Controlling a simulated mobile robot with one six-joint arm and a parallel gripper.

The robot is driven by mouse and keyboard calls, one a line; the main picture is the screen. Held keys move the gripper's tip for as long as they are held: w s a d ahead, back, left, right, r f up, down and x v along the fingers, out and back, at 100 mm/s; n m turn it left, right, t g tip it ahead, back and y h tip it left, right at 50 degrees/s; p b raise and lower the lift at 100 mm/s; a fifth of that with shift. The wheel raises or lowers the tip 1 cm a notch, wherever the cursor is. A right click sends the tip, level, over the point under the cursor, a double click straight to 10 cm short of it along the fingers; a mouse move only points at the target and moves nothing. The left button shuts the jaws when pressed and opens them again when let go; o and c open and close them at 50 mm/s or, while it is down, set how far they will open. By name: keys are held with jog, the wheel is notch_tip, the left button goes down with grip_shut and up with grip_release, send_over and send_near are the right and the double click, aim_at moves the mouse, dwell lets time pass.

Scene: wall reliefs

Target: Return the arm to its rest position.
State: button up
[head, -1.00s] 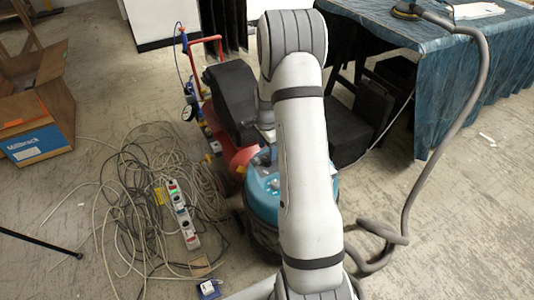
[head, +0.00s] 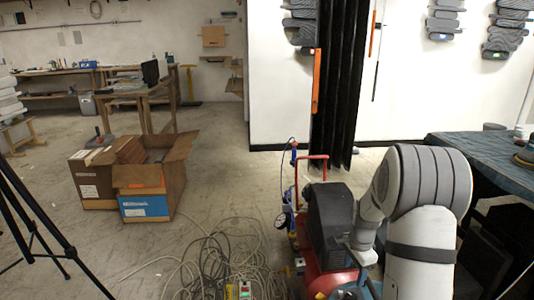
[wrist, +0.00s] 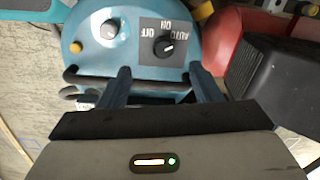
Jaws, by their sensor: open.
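My arm (head: 420,215) shows at the right of the head view, light grey with dark bands, bent over at a large ribbed joint. Beyond the fingers is a teal machine (wrist: 180,22) with a grey dial plate marked AUTO, ON and OFF. I cannot tell how far the fingers are from it. The gripper is not visible in the head view.
A red and black compressor (head: 330,225) stands close left of my arm. A blue-covered table (head: 490,155) is on the right. Cables (head: 215,260) lie on the floor. Cardboard boxes (head: 145,180) and a black tripod (head: 40,235) are on the left. Open floor lies behind the boxes.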

jog(key=s+a+r+n+p, duration=0.4)
jog(key=s+r, duration=0.4)
jog(key=r, duration=0.3)
jog(key=s+a+r+n+t+p, duration=0.1)
jog(key=s+a+r+n+p, duration=0.4)
jog(key=r, duration=0.7)
jog(key=s+a+r+n+t+p, duration=0.1)
jog(key=s+a+r+n+p, duration=0.4)
jog(key=s+r, duration=0.6)
jog(key=r+n+p, duration=0.1)
jog(key=p, duration=0.1)
jog(key=shift+r+p, duration=0.15)
jog(key=shift+p, duration=0.15)
jog(key=shift+s+a, duration=0.1)
jog(key=shift+s, duration=0.2)
